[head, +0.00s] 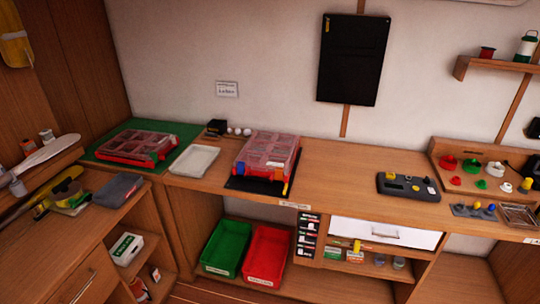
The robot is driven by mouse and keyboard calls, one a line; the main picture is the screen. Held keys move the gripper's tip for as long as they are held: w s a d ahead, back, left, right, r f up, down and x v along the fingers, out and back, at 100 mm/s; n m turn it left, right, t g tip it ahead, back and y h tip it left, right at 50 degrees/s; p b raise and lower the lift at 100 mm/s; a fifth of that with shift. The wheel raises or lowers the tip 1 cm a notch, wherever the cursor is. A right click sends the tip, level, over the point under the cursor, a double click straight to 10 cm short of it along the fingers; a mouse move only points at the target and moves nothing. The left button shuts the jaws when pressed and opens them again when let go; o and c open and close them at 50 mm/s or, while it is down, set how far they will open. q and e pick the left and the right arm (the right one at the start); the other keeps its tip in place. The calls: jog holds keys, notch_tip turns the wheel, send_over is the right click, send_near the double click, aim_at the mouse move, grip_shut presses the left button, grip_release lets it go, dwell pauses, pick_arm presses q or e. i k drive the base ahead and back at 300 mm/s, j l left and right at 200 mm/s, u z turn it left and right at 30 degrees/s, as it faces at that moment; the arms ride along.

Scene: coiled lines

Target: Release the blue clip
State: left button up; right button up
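A red case with a clear lid (265,148) sits on a black mat (255,186) on the long bench. The lid looks closed. Whether either clip is fastened is too small to tell. Neither of my grippers is in view.
A white tray (194,161) lies between the cases. Bench top right of the near case is clear. Green (227,248) and red (265,256) bins stand below. A black board (353,60) hangs behind.

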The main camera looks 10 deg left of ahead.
aim_at(241, 164)
jog(key=i+j+z, duration=0.2)
jog(key=j, duration=0.15)
jog(key=i+j+z, duration=0.15)
jog(key=j, duration=0.2)
jog(key=i+j+z, duration=0.2)
jog(key=j, duration=0.15)
jog(key=j+z, duration=0.15)
jog(key=j, duration=0.25)
jog(key=i+j+z, duration=0.2)
jog(key=j, duration=0.2)
jog(key=j+z, duration=0.15)
jog(key=j, duration=0.3)
